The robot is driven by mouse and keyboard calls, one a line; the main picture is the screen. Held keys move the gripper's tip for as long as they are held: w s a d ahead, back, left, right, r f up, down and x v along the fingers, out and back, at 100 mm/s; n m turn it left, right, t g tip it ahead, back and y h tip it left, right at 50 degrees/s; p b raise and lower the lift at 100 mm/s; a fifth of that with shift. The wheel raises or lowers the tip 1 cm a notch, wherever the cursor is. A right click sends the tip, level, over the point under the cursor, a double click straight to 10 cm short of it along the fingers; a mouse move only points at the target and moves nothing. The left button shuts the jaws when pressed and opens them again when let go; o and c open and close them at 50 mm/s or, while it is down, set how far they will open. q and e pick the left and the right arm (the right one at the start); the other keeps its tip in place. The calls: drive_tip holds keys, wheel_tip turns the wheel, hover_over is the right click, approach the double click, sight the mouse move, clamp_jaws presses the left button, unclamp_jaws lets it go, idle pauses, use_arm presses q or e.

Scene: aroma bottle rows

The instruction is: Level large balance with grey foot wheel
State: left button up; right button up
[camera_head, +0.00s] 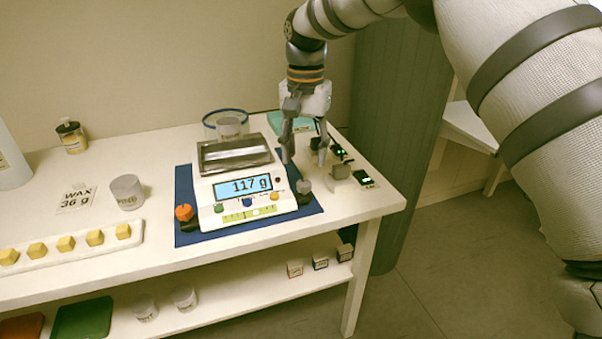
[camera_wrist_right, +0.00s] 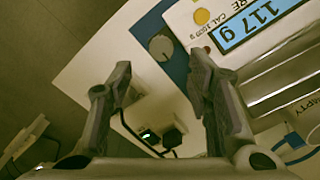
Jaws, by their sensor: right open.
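The large balance (camera_head: 208,190) stands on a blue mat (camera_head: 190,238) and its display reads 117 g. Its grey foot wheel (camera_head: 304,187) is at the front right corner and also shows in the right wrist view (camera_wrist_right: 161,45). An orange foot wheel (camera_head: 184,212) is at the front left. A yellow-green level strip (camera_head: 246,214) is on the front panel; its bubble is too small to read. My right gripper (camera_head: 305,161) is open and empty, fingers pointing down, behind and above the grey wheel. In the wrist view its fingertips (camera_wrist_right: 160,72) are apart, with the wheel beyond them. My left gripper is out of view.
A small device with green lights (camera_head: 363,179) and cables sits right of the balance. A glass beaker (camera_head: 126,192), a wax card (camera_head: 76,199) and a tray of yellow cubes (camera_head: 66,254) are to the left. A blue-rimmed dish (camera_head: 210,124) stands behind the balance.

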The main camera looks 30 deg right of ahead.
sight(304, 183)
wheel_tip(304, 183, down, 7)
drive_tip(key=shift+w+r, duration=0.1)
clamp_jaws()
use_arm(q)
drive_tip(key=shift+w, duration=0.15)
use_arm(e)
drive_tip(key=shift+r, duration=0.1)
drive_tip(key=n, duration=0.3)
drive_tip(key=shift+p, duration=0.35)
drive_tip(key=n, duration=0.2)
drive_tip(key=shift+n, duration=0.3)
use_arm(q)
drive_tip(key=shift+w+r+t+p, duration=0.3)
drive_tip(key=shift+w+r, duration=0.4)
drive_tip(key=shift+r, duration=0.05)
use_arm(e)
drive_tip(key=n, duration=0.5)
drive_tip(key=shift+n, duration=0.7)
